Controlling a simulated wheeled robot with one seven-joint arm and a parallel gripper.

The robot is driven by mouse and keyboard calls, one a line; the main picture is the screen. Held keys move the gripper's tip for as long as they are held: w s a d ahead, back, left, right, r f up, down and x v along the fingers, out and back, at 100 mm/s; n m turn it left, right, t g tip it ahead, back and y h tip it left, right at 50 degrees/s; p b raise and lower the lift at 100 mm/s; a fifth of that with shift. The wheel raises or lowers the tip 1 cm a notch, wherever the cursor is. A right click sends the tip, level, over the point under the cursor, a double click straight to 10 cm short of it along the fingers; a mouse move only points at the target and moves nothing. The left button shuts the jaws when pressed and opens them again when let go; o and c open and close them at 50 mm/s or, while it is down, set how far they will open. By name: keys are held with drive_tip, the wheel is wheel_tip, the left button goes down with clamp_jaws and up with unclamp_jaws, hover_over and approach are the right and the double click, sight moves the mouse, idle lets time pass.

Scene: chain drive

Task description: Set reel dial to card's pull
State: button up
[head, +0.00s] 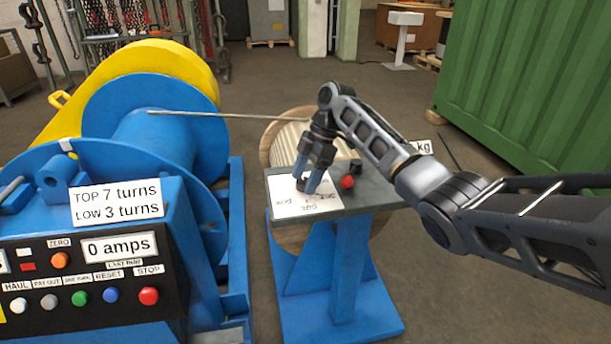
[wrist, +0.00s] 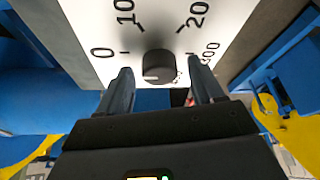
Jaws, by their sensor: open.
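The reel dial is a dark round knob (wrist: 158,65) on a white scale plate (wrist: 115,62) in the wrist view, with the markings 0, 10, 20 and a partly hidden larger number. My gripper (wrist: 163,85) is open, its two fingers on either side of the knob's near edge. In the head view my gripper (head: 309,186) points down over the white plate (head: 322,204) on the grey stand, and hides much of the knob. A sign ending in "kg" (head: 424,147) is mostly hidden behind my arm.
A red button (head: 347,182) sits on the stand (head: 380,196) right of my gripper. A wooden reel (head: 268,152) stands behind it, with a rope (head: 240,116) running to the blue winch drum (head: 150,135). The winch panel (head: 90,270) reads 0 amps. A green container (head: 540,90) is at right.

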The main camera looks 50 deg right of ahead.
drive_tip(key=shift+c, duration=0.4)
drive_tip(key=c, duration=1)
